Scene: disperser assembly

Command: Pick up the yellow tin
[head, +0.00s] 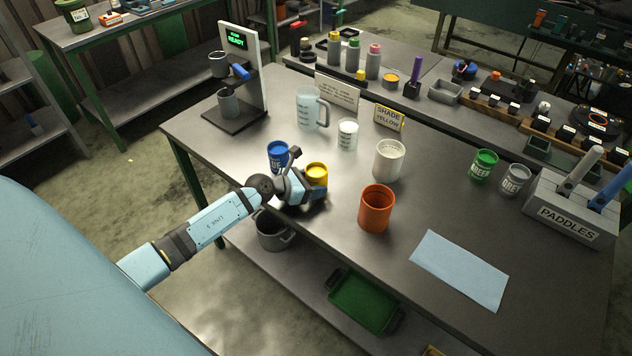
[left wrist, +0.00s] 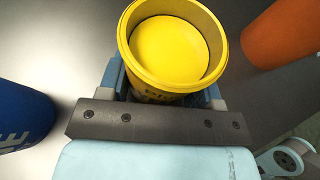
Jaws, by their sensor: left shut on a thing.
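The yellow tin (head: 317,172) stands upright near the front edge of the metal table, between the blue tin (head: 278,155) and the orange container (head: 376,208). My left gripper (head: 312,190) reaches it from the left and is shut on its sides. In the left wrist view the yellow tin (left wrist: 170,50) sits between the two fingers (left wrist: 165,85), its round rim and yellow top showing. Its lower part is hidden by the gripper. I cannot tell whether its base touches the table. My right gripper is not in view.
The blue tin is close on the left, and the orange container on the right. A white container (head: 388,160), a measuring jug (head: 310,108) and a small beaker (head: 347,134) stand behind. A blue sheet (head: 460,269) lies at the right front. Green (head: 483,165) and grey (head: 515,179) tins stand near the paddle holder (head: 568,212).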

